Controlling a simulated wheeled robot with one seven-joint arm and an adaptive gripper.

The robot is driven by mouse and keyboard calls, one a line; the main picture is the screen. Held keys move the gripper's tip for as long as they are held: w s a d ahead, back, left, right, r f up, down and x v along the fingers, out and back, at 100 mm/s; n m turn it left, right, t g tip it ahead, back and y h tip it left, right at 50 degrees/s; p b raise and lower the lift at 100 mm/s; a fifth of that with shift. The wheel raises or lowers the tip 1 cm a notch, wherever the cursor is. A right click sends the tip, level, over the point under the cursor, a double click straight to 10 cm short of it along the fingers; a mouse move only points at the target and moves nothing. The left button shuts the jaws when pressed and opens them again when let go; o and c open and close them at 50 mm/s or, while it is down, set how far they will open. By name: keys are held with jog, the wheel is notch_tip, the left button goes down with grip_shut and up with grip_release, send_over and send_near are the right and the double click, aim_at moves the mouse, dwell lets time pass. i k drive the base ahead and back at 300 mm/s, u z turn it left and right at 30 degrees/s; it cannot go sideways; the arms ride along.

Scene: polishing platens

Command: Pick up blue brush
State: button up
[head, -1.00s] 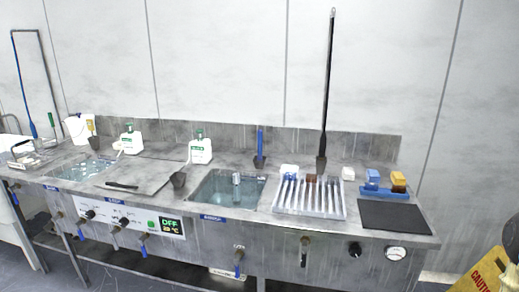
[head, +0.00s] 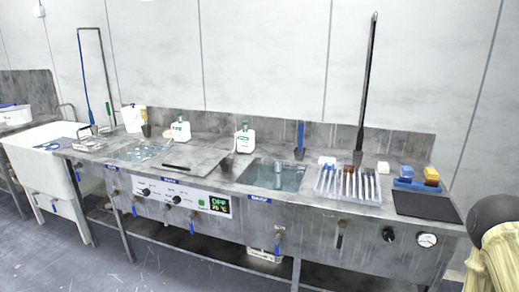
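A blue-handled tool (head: 300,134), which looks like the blue brush, stands upright in a dark holder (head: 299,154). It is at the back of the metal counter (head: 205,160), behind the sink basin (head: 277,178). Its lower end is hidden in the holder. A blue block (head: 406,171), too small to tell whether sponge or brush, sits in a blue tray (head: 412,185) at the right, beside an orange one (head: 431,174). My gripper is not in view.
A rack (head: 325,182) of pale tools and a tall dark pole (head: 368,70) stand right of the basin. White bottles (head: 244,139) are to the left. A dark ball-shaped thing (head: 492,218) and cream ribbed thing (head: 497,258) are at the lower right. Floor (head: 150,262) in front looks clear.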

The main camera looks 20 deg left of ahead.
aim_at(301, 128)
jog(key=u, duration=0.3)
jog(key=k, duration=0.7)
jog(key=u, duration=0.6)
jog(key=i, duration=1.35)
jog(key=z, duration=0.2)
